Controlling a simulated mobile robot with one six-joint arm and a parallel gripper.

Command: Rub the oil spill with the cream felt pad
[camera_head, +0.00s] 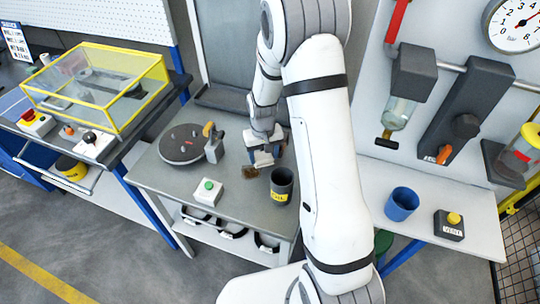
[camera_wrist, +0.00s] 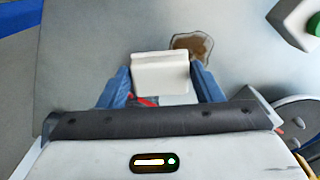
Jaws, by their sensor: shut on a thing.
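The cream felt pad (camera_wrist: 160,72) is held between the two blue fingers of my gripper (camera_wrist: 163,88) in the wrist view. The brown oil spill (camera_wrist: 192,44) lies on the grey tabletop just beyond the pad, to its upper right, and the pad's edge hides part of it or lies close to it. In the head view the spill (camera_head: 250,172) shows as a small brown patch right by my gripper (camera_head: 264,160). I cannot tell whether the pad touches the table.
A dark cup (camera_head: 281,187) stands right of the spill. A white box with a green button (camera_head: 207,191) and a round dark plate (camera_head: 183,144) with a yellow-handled tool (camera_head: 211,140) stand to the left. The table (camera_head: 160,185) is clear at its front left.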

